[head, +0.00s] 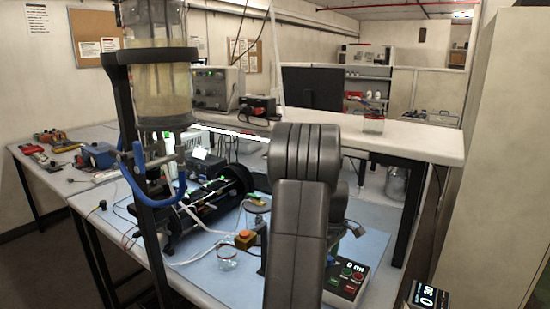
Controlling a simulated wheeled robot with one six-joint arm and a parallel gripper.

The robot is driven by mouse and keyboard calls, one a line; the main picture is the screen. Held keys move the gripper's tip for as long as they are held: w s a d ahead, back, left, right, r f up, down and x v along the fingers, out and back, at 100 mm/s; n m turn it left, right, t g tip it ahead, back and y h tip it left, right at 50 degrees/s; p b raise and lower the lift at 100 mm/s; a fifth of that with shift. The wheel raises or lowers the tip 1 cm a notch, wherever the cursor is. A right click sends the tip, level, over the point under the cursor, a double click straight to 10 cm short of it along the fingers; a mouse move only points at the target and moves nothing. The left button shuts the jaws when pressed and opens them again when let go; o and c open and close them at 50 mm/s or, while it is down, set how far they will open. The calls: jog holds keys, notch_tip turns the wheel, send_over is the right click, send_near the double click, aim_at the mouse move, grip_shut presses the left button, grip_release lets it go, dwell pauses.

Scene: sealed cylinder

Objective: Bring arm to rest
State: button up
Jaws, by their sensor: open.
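My dark grey arm (297,215) rises in the middle foreground, folded upright in front of the bench. My gripper is hidden behind the arm links, and I cannot make out its fingers. A large clear cylinder (158,90) with yellowish liquid stands upright at the upper left. A black ring and post frame (125,110) holds it, and a blue hose (140,175) hangs below. No contact between my arm and the cylinder shows.
A white table (420,140) stands behind; a tall cabinet (510,150) is at right.

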notch_tip(320, 180, up, 14)
jog(key=b, duration=0.1)
notch_tip(320, 180, down, 13)
jog(key=shift+f+p, duration=0.2)
jog(key=shift+p, duration=0.35)
jog(key=shift+f, duration=0.3)
jog(key=m, duration=0.2)
jog(key=shift+m, duration=0.4)
jog(key=m, duration=0.4)
jog(key=shift+m+p, duration=0.3)
jog(key=m+p, duration=0.1)
jog(key=m, duration=0.5)
jog(key=shift+m, duration=0.4)
jog(key=shift+r, duration=1.1)
